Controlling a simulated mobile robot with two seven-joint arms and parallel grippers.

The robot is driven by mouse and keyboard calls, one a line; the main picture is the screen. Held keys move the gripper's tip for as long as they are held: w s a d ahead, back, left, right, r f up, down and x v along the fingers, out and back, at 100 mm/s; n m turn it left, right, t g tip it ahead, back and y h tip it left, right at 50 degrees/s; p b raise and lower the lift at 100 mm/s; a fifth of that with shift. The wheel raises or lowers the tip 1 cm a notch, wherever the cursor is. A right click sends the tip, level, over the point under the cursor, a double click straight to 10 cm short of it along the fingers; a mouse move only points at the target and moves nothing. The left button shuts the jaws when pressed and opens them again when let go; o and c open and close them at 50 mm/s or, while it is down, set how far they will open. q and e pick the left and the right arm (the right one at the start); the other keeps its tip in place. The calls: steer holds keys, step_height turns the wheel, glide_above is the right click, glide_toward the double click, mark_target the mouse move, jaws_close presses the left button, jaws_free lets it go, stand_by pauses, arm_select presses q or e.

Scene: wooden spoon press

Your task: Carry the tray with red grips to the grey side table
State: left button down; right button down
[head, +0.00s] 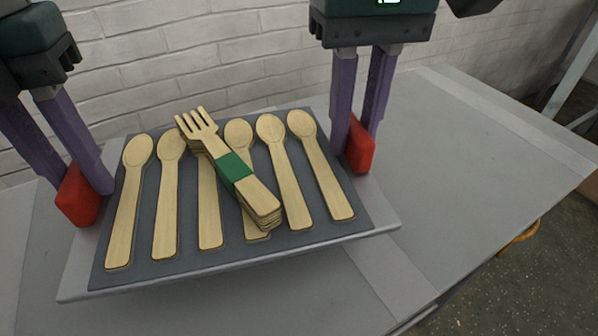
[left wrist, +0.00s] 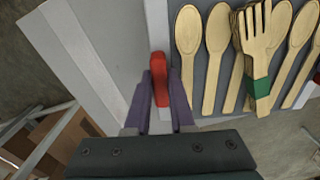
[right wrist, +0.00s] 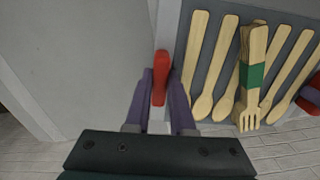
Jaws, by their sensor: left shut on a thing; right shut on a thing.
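The tray (head: 330,236) has a pale rim, a dark grey inner surface and a red grip at each end. Several wooden spoons (head: 286,180) lie side by side on it. A stack of wooden forks with a green band (head: 232,168) lies across the spoons. My left gripper (head: 80,190) is shut on the left red grip (left wrist: 160,79). My right gripper (head: 358,150) is shut on the right red grip (right wrist: 161,77). The tray looks slightly tilted in the head view, and I cannot tell how far it is above the surface below.
A grey table surface (head: 480,150) lies under and to the right of the tray, with clear room at right. A white brick wall (head: 200,50) stands behind. A cardboard box (left wrist: 50,140) and pale frame bars show at lower left in the left wrist view.

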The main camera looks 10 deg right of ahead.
mark_target(101, 204)
steer(key=shift+f, duration=0.1)
